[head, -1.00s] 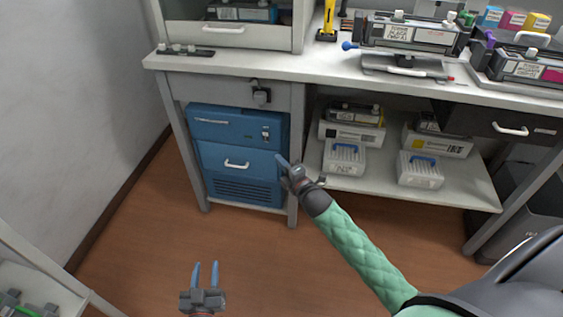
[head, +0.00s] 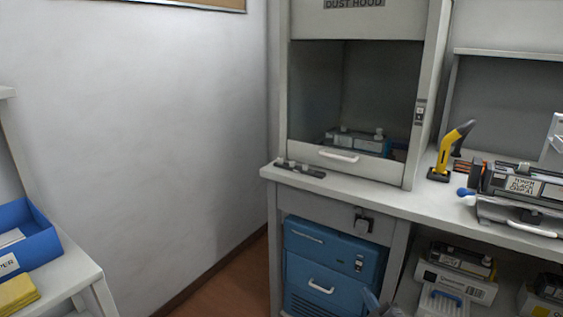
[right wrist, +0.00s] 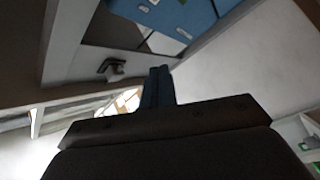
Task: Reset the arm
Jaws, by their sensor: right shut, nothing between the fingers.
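My right gripper (head: 376,303) shows only as grey-blue fingertips at the bottom edge of the head view, in front of the blue cabinet (head: 328,262) under the bench. In the right wrist view its blue fingers (right wrist: 158,86) are together, with nothing between them. The rest of the right arm is below the head view. My left gripper is not in view.
The dust hood (head: 352,95) stands on the bench with its sash partly raised and a cartridge (head: 355,141) inside. A yellow tool (head: 450,152) stands right of it. A shelf with a blue bin (head: 25,240) is at left. The middle wall is bare.

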